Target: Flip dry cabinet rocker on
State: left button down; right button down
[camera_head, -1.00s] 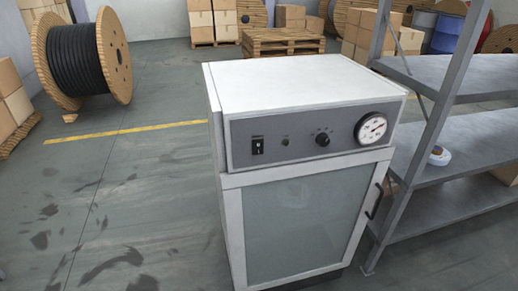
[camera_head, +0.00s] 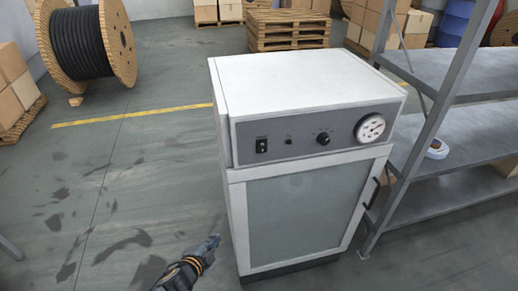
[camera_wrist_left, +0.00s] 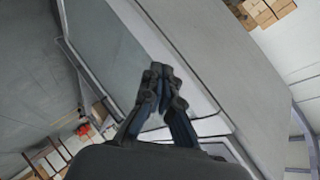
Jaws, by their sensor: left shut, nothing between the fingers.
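The dry cabinet (camera_head: 300,80) is a white box with a grey front panel and a glass door (camera_head: 305,215). Its black rocker (camera_head: 262,146) sits at the left end of the panel; its position is too small to tell. A small lamp (camera_head: 289,141) beside it looks dark. My left gripper (camera_head: 214,243) is shut and empty, low in front of the cabinet's left side, below and left of the rocker and apart from it. In the left wrist view the closed fingertips (camera_wrist_left: 160,72) point toward pale cabinet surfaces. My right gripper is not in view.
A knob (camera_head: 323,138) and a round gauge (camera_head: 370,128) share the panel. A grey metal shelf (camera_head: 465,140) stands close on the right with a tape roll (camera_head: 437,149). A cable drum (camera_head: 85,45) stands back left. The floor left of the cabinet is clear.

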pick_arm(q)
jog(key=d+r+m+t+h+p, duration=0.1)
jog(key=d+r, duration=0.4)
jog(key=r, duration=0.8)
jog(key=d+r+m+t+h+p, duration=0.1)
jog(key=d+r+m+h, duration=0.3)
jog(key=r, duration=0.9)
jog(key=shift+s+d+r+m+t+p, duration=0.2)
jog(key=shift+s+d+m+t+p, duration=0.3)
jog(key=shift+m, duration=0.7)
jog(key=shift+w, duration=0.2)
jog(key=p, duration=0.2)
send_near(266, 151)
jog(key=w+d, duration=0.2)
jog(key=d, duration=0.2)
jog(key=shift+w+a+f+p, duration=0.15)
jog(key=shift+w+a, duration=0.1)
jog(key=shift+w, duration=0.55)
jog(key=shift+w+a+f+p, duration=0.15)
jog(key=shift+w+a, duration=0.15)
jog(key=shift+w, duration=0.5)
